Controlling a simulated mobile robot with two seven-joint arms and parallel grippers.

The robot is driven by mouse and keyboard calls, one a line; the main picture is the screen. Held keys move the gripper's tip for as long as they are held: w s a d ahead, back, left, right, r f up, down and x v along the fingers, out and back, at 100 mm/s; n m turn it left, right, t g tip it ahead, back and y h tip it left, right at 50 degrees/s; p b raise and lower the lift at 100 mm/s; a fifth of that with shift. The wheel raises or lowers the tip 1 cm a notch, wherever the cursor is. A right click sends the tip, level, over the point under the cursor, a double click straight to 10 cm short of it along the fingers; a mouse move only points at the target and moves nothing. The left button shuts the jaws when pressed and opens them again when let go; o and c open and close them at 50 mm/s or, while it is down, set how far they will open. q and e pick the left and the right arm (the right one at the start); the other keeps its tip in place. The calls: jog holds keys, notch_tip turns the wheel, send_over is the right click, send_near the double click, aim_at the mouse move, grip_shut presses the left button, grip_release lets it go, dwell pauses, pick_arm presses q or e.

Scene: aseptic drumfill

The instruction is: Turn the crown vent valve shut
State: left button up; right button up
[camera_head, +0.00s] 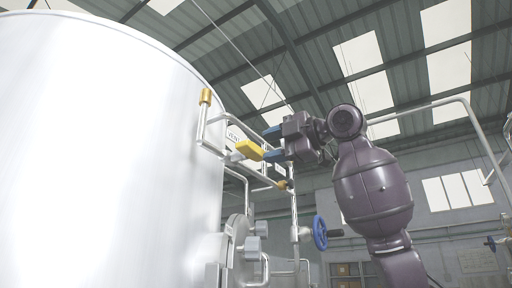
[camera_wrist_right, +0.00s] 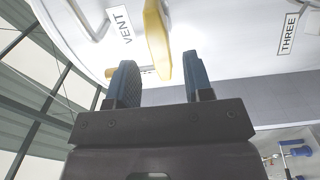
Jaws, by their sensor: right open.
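The vent valve's yellow handle (camera_head: 249,151) shows beside the upper side of the big white tank, on pipework near a VENT label (camera_head: 234,133). In the right wrist view the yellow handle (camera_wrist_right: 157,38) stands lengthwise, with its near end appearing between the fingertips next to the VENT label (camera_wrist_right: 120,24). My right gripper (camera_head: 272,144) is just right of the handle, with blue fingers pointing at it. In the wrist view the right gripper (camera_wrist_right: 160,70) is open, with a gap on each side of the handle. My left gripper is not in view.
The white tank (camera_head: 100,150) fills the left side. Thin pipes and a rail (camera_head: 245,128) run close around the handle. A blue handwheel (camera_head: 320,232) sits lower right on a vertical pipe. A THREE label (camera_wrist_right: 288,34) shows at the right of the wrist view.

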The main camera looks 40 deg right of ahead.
aim_at(259, 150)
jog(key=shift+p+x, duration=0.4)
jog(key=shift+x, duration=1.8)
grip_shut()
